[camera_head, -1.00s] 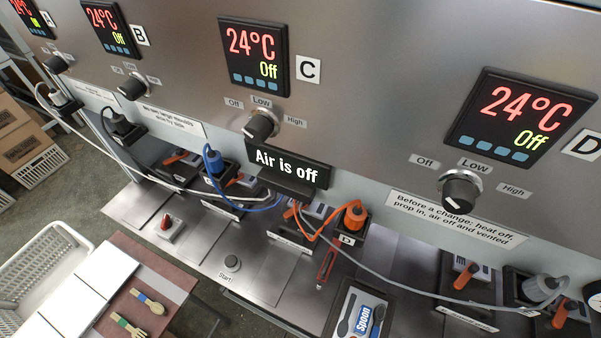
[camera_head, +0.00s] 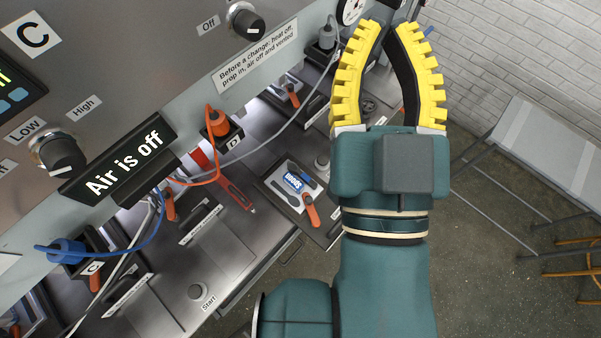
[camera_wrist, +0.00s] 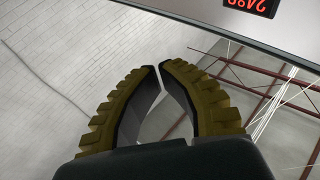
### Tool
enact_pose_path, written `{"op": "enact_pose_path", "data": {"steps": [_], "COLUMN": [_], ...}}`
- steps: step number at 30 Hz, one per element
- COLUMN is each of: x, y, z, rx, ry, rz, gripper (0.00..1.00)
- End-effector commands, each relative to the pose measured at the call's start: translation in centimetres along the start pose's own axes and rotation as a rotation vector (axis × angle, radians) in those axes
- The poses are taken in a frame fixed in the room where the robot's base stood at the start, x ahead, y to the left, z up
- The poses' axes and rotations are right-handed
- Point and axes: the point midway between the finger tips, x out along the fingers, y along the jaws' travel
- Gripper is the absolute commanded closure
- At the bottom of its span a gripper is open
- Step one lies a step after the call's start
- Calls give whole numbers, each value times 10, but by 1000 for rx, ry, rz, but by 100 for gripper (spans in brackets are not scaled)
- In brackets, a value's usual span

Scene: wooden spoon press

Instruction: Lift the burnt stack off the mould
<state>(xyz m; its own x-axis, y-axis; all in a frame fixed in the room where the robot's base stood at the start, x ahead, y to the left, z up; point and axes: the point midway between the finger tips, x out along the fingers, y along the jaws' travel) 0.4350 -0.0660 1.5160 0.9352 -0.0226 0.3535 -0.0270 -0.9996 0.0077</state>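My gripper (camera_head: 386,30) is in the right half of the head view, raised high, pointing toward the top of the picture. Its two yellow ribbed fingers bow outward and their tips come together with nothing between them; the wrist view also shows the tips together (camera_wrist: 159,67). A plate with dark spoon shapes and a blue "Spoon" label (camera_head: 293,183) lies on the press bench, left of my gripper and apart from it. I cannot make out a burnt stack or tell which part is the mould.
The steel bench (camera_head: 242,255) runs below the control panel. An orange handle (camera_head: 311,210) is beside the spoon plate. A red prop-like bar (camera_head: 235,193) lies near the orange plug (camera_head: 217,123). A sign (camera_head: 125,160) reads "Air is off". A grey table (camera_head: 550,150) stands right; open floor lies between.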

Motion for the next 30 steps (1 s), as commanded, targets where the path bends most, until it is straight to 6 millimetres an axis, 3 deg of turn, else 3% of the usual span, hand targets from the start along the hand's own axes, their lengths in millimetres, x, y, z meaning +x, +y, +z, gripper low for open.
{"op": "enact_pose_path", "data": {"steps": [11,20,30], "x": [0,0,2], "y": [0,0,0], "z": [0,0,-5], "rx": [0,0,0], "ry": [0,0,0], "rz": [0,0,0], "gripper": [100,41,39]}}
